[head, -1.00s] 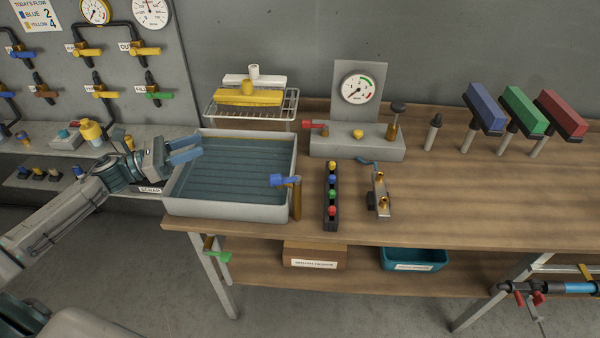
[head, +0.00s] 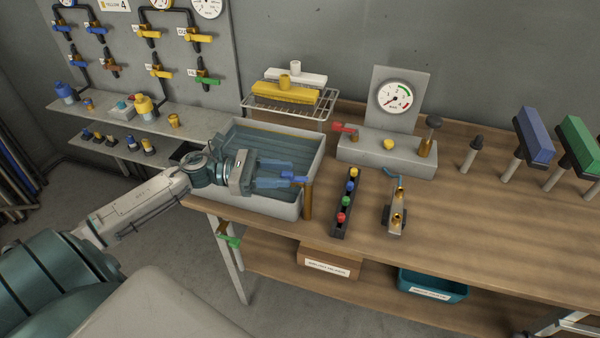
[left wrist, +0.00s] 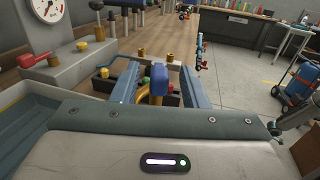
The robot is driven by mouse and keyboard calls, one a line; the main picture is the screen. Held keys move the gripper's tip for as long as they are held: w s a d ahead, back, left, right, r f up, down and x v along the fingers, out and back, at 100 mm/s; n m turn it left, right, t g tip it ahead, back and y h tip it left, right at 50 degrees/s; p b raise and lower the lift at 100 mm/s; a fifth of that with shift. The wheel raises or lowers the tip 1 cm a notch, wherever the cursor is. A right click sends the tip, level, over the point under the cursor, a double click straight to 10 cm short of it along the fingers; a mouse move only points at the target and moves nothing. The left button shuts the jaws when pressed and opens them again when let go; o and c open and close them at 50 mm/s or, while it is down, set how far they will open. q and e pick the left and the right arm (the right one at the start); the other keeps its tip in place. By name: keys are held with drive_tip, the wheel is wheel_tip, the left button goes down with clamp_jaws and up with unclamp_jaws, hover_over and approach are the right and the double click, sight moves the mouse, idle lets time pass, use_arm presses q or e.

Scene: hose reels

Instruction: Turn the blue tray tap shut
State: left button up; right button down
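The blue tray tap (head: 299,179) has a blue handle on a brass post at the right front corner of the grey tray (head: 262,204). My left gripper (head: 291,174) reaches over the tray from the left, with its blue fingers at the tap handle. In the left wrist view, the blue handle (left wrist: 158,79) stands between the two spread fingers, with a gap visible on each side. The fingers partly hide the handle in the head view. My right gripper is not in view.
A block of coloured knobs (head: 345,203) and a brass-fitted block (head: 397,212) stand right of the tap. A gauge stand (head: 388,152) and a wire rack (head: 290,106) are behind. A green tap (head: 229,241) is below the tray. The bench's right front is clear.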

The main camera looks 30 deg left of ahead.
sight(292, 172)
use_arm(q)
drive_tip(key=p+x, duration=0.1)
drive_tip(key=x, duration=0.1)
drive_tip(key=shift+w+d+r, duration=0.15)
drive_tip(key=shift+w+d, duration=0.05)
drive_tip(key=shift+d, duration=0.1)
drive_tip(key=shift+x, duration=0.9)
clamp_jaws()
drive_tip(key=shift+f, duration=0.3)
drive_tip(key=m+g+b, duration=0.1)
drive_tip(key=b, duration=0.2)
drive_tip(key=g+h+b, duration=0.1)
drive_tip(key=b, duration=0.1)
drive_tip(key=m+g+b, duration=0.1)
drive_tip(key=b, duration=0.2)
drive_tip(key=shift+w+a+f+m+g+h+b, duration=0.1)
drive_tip(key=shift+w+a+m+g+h+b, duration=0.05)
drive_tip(key=shift+w+m+g+h+b, duration=0.2)
drive_tip(key=shift+s+g+b, duration=0.1)
drive_tip(key=shift+g+b, duration=0.25)
drive_tip(key=shift+b, duration=0.05)
drive_tip(key=shift+r, duration=0.25)
